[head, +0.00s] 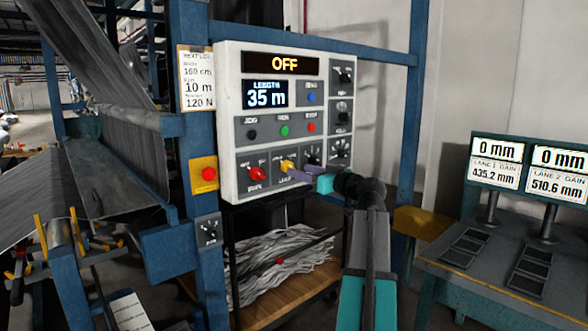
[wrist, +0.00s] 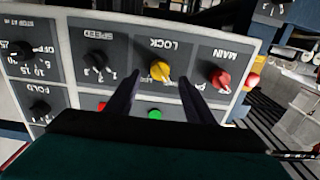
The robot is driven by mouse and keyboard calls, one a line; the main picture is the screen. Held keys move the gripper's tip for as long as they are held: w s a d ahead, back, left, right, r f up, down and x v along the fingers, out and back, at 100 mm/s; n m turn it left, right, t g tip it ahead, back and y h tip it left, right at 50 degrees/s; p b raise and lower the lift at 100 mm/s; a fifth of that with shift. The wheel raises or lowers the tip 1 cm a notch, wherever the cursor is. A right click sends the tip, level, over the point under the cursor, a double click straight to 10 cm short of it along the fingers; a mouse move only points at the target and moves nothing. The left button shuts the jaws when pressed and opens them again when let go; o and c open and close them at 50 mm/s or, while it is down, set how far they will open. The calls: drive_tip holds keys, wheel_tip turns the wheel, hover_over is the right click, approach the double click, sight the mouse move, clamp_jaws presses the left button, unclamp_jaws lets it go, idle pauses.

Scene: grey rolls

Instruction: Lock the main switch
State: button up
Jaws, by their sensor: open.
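The control panel (head: 228,130) shows OFF on its top display (head: 284,65). The red MAIN knob (head: 256,173) is at its lower left; it also shows at the right of the upside-down wrist view (wrist: 220,78). The yellow LOCK knob (head: 287,166) is beside it, and is near the middle of the wrist view (wrist: 160,70). My gripper (head: 299,172) is at the panel's lower row. In the wrist view its fingers (wrist: 159,80) are open, one on each side of the LOCK knob in the picture. Whether they touch it I cannot tell.
A black SPEED knob (wrist: 98,62) sits beside the LOCK knob. Green (head: 284,131) and red (head: 311,127) buttons are above the knobs. A red button on a yellow plate (head: 204,175) is on the blue post at left. Twin displays (head: 528,165) stand at right.

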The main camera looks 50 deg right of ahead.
drive_tip(key=shift+w+d, duration=0.2)
drive_tip(key=shift+w, duration=2.2)
drive_tip(key=shift+d, duration=0.1)
drive_tip(key=c, duration=1.1)
drive_tip(key=shift+m, duration=0.4)
drive_tip(key=shift+m+p, duration=3.5)
drive_tip(key=shift+m, duration=5.1)
